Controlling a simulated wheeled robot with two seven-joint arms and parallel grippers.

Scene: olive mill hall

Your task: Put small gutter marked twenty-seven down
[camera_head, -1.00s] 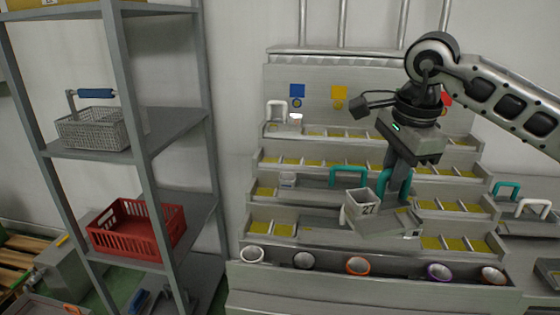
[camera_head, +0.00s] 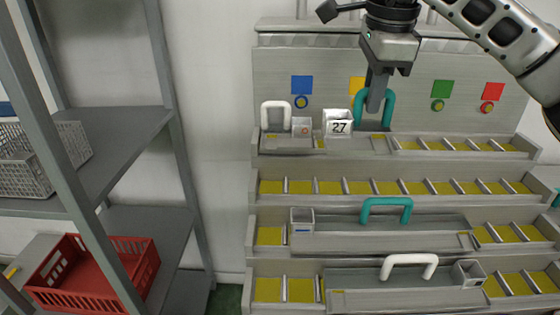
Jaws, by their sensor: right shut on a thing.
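The small gutter marked twenty-seven (camera_head: 337,123) has a pale end box with a black "27" and a teal handle (camera_head: 390,108). It is at the top tier (camera_head: 465,155) of the stepped grey rack, right of a white-handled gutter (camera_head: 276,113). My right gripper (camera_head: 376,106) is shut on the teal handle from above. The gutter looks about level. Its lower part overlaps the tier's bays, and I cannot tell whether it rests in them or hangs just above. My left gripper is out of view.
The second tier (camera_head: 400,187) holds only yellow-floored bays. Lower tiers carry a teal-handled gutter (camera_head: 386,209) and a white-handled gutter (camera_head: 409,266). Coloured squares mark the back panel. A shelf at left holds a wire basket (camera_head: 40,160) and a red crate (camera_head: 95,270).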

